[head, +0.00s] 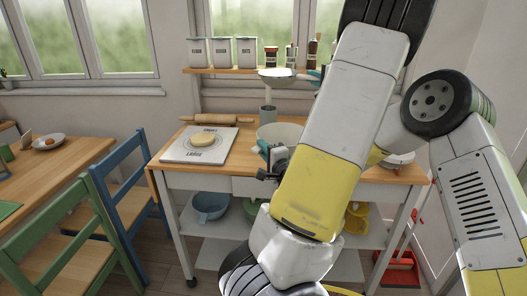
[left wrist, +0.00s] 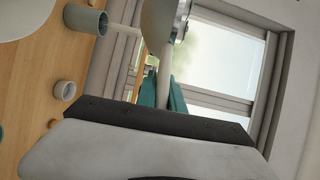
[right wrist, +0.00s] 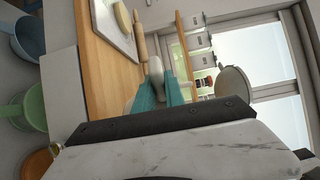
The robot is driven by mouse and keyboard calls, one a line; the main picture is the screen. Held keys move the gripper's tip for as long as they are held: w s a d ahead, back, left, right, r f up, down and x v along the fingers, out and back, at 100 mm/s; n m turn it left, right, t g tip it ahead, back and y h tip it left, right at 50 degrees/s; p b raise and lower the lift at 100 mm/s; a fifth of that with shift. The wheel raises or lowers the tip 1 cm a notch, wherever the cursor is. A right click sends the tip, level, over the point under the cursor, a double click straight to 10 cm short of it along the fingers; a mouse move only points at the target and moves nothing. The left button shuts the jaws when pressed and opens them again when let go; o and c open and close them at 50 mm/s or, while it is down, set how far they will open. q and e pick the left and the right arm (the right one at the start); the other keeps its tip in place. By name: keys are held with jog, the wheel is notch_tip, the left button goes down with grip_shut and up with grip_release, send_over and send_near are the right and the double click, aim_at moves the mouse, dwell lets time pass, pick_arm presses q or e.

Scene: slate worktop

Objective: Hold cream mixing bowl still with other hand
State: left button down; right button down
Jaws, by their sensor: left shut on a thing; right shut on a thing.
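The cream mixing bowl (head: 284,131) stands on the worktop, partly hidden behind my arm. My right gripper (head: 264,147) is at the bowl's left side, shut on its rim. In the right wrist view its teal fingers (right wrist: 158,90) close on a pale part; most of the bowl is hidden there. My left gripper (head: 314,76) is raised above and behind the bowl, shut on the handle of a pale round pan-like vessel (head: 277,73). The left wrist view shows the pale handle (left wrist: 151,78) between its teal fingers. The vessel's contents are not visible.
A grey cup (head: 268,114) stands behind the bowl. A white board (head: 182,147) with dough (head: 203,139) lies left, a rolling pin (head: 218,120) behind it. A shelf (head: 225,70) holds jars. A small pale cup (left wrist: 64,90) shows in the left wrist view.

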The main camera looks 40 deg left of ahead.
aim_at(260, 133)
jog(key=shift+w+a, duration=4.15)
jog(key=shift+f, duration=0.1)
jog(key=shift+f, duration=1.25)
jog(key=shift+f, duration=1.2)
jog(key=c, duration=1.4)
grip_release()
